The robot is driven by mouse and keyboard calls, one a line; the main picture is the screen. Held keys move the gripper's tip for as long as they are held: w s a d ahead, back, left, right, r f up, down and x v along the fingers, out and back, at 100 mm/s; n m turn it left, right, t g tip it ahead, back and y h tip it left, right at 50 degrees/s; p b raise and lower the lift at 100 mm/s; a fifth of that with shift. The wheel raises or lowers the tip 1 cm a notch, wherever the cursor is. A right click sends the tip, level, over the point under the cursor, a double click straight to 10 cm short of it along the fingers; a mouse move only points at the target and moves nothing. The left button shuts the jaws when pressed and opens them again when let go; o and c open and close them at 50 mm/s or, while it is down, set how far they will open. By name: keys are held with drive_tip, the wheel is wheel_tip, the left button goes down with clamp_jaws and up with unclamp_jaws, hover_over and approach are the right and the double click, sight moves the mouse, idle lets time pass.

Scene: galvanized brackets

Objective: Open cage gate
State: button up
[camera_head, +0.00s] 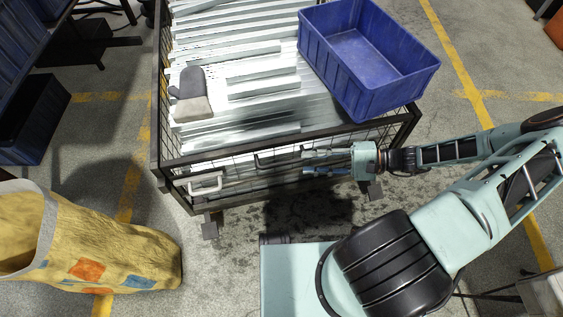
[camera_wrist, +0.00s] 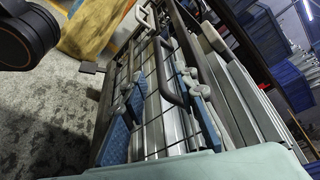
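The cage (camera_head: 160,120) is a dark metal frame with wire mesh, filled with pale metal brackets. Its front gate (camera_head: 240,172) looks closed. A pale handle (camera_head: 206,184) sits at the gate's left end; it also shows at the top of the wrist view (camera_wrist: 145,20). A dark bar handle (camera_head: 262,163) is near the middle of the front, and shows in the wrist view as a bent bar (camera_wrist: 176,88). My gripper (camera_head: 306,161) is open in front of the cage's right half, its fingers pointing left. In the wrist view, the blue-padded fingers (camera_wrist: 158,86) are apart, with mesh and the dark handle seen between them; contact cannot be told.
A blue crate (camera_head: 390,92) and grey gloves (camera_head: 192,92) lie on the brackets. Dark shelving with blue bins (camera_head: 40,115) is at upper left. The floor (camera_head: 225,250) before the gate's left half is clear.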

sight(289, 163)
drive_tip(key=b+x, duration=0.1)
drive_tip(key=x, duration=0.8)
drive_tip(key=shift+c, duration=0.5)
drive_tip(key=shift+d, duration=0.1)
clamp_jaws()
